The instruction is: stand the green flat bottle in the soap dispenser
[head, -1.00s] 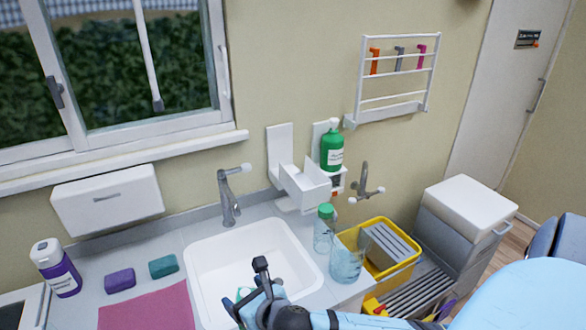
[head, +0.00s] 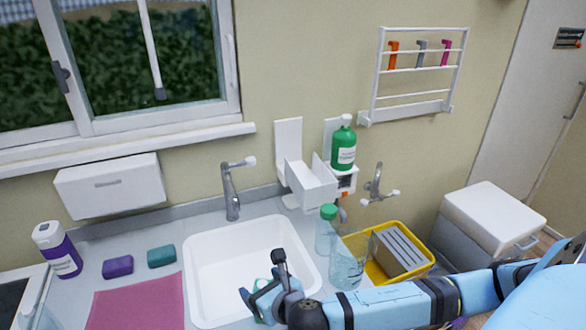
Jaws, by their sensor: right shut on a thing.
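The green flat bottle (head: 343,148), with a white cap and a white label, stands upright in the right bay of the white wall-mounted soap dispenser (head: 311,187). The dispenser's left bay looks empty. My right gripper (head: 262,279) is over the white sink, well below and left of the bottle and apart from it. It is shut on a small teal thing that is mostly hidden by the fingers and wrist, so I cannot tell what it is. My left gripper is not in view.
Beside the sink (head: 200,285) stand a clear bottle with a green cap (head: 326,232) and a clear jug (head: 347,268). A yellow crate (head: 377,272) is to their right. The tap (head: 230,195) rises behind the sink.

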